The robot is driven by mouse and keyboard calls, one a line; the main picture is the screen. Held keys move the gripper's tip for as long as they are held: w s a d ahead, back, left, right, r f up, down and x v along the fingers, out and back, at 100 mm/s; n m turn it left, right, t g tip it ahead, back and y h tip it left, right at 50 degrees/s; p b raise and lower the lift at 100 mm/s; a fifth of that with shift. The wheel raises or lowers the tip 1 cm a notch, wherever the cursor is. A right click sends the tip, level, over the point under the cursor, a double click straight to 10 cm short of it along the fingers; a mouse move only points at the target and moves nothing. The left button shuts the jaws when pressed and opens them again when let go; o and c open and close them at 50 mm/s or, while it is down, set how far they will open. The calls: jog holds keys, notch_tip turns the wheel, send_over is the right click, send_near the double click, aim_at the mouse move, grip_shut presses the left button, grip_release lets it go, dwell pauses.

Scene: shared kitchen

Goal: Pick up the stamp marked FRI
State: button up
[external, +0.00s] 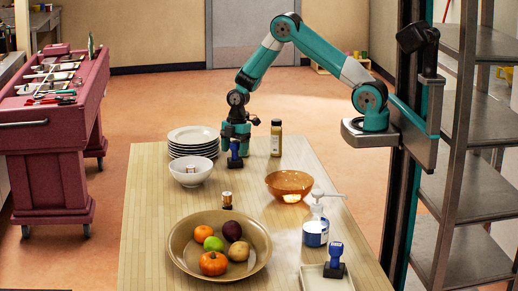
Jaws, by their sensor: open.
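My gripper (235,140) is open and points down over the table, right beside the plate stack. A blue-handled stamp (235,152) with a dark base stands upright directly below it; I cannot tell whether the fingers are around its handle. Another blue stamp (336,254) with a dark base stands by the white tray at the front right; I cannot tell whether it is on the tray's edge. A small brown and white item (227,200), possibly a stamp, stands behind the fruit bowl. No FRI marking is readable on any of them.
A metal shelf (465,190) stands right.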

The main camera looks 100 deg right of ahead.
grip_shut()
dwell(0.3)
